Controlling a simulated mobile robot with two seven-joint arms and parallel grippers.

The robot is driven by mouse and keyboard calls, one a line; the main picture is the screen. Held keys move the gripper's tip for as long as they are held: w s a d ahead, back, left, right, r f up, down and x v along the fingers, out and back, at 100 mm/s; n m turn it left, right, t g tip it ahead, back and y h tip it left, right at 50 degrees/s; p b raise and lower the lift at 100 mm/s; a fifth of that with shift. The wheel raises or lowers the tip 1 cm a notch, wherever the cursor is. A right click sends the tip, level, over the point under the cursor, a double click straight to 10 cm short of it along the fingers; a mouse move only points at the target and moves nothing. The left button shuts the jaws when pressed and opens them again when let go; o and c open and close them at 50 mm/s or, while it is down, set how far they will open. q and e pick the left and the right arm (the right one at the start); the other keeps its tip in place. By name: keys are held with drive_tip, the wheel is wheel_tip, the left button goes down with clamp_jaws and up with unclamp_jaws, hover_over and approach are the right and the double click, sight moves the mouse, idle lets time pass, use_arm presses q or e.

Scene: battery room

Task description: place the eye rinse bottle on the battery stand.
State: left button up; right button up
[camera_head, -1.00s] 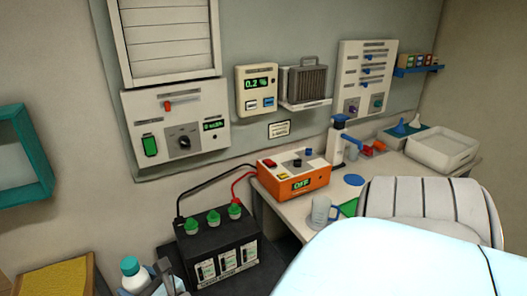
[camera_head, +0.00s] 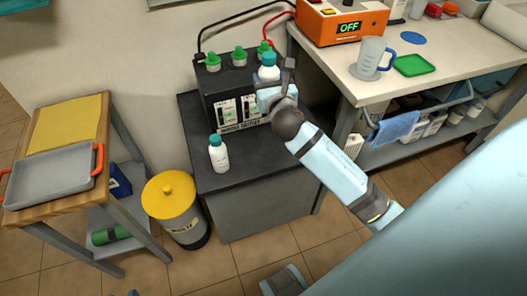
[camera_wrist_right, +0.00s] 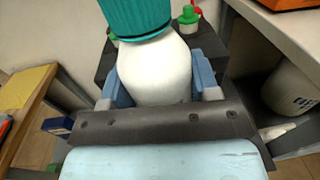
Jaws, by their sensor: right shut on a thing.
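My right gripper (camera_head: 270,92) is shut on a white bottle with a teal cap (camera_head: 268,70). In the right wrist view the bottle (camera_wrist_right: 155,72) sits between both fingers, cap up and roughly upright. In the head view it overlaps the front of the battery; its base is hidden, and I cannot tell its height above the stand. The battery stand (camera_head: 262,165) is a grey cabinet with a dark top. A second white bottle with a teal cap (camera_head: 219,157) stands upright at the left of that top.
A black battery (camera_head: 207,84) with green terminal caps fills the back of the stand. A yellow-lidded bin (camera_head: 169,193) and a wooden cart with a grey tray (camera_head: 48,175) stand left. A workbench (camera_head: 345,88) with an orange charger (camera_head: 340,27) stands right. The stand's front middle is clear.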

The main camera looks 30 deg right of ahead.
drive_tip(key=shift+m+h, duration=0.5)
drive_tip(key=shift+h, duration=0.1)
drive_tip(key=f+b, duration=0.4)
drive_tip(key=f, duration=0.3)
drive_tip(key=w+d+f+b, duration=0.1)
drive_tip(key=f+b, duration=0.3)
drive_tip(key=f, duration=0.4)
drive_tip(key=d+f+b, duration=0.1)
drive_tip(key=f+b, duration=0.3)
drive_tip(key=f, duration=0.4)
drive_tip(key=shift+w+d+f, duration=0.1)
drive_tip(key=shift+w+d, duration=0.15)
use_arm(q)
drive_tip(key=w+d+r+t+h, duration=0.2)
drive_tip(key=d+r+t+h, duration=0.3)
drive_tip(key=r, duration=0.3)
drive_tip(key=shift+w+d+r+t, duration=0.15)
drive_tip(key=shift+d+r+t, duration=0.25)
drive_tip(key=shift+t, duration=0.2)
drive_tip(key=shift+f, duration=0.1)
use_arm(e)
drive_tip(key=shift+f+b, duration=0.2)
drive_tip(key=shift+b, duration=0.1)
use_arm(q)
drive_tip(key=shift+d+f, duration=0.1)
use_arm(e)
drive_tip(key=o, duration=1.1)
drive_tip(key=shift+c, duration=0.2)
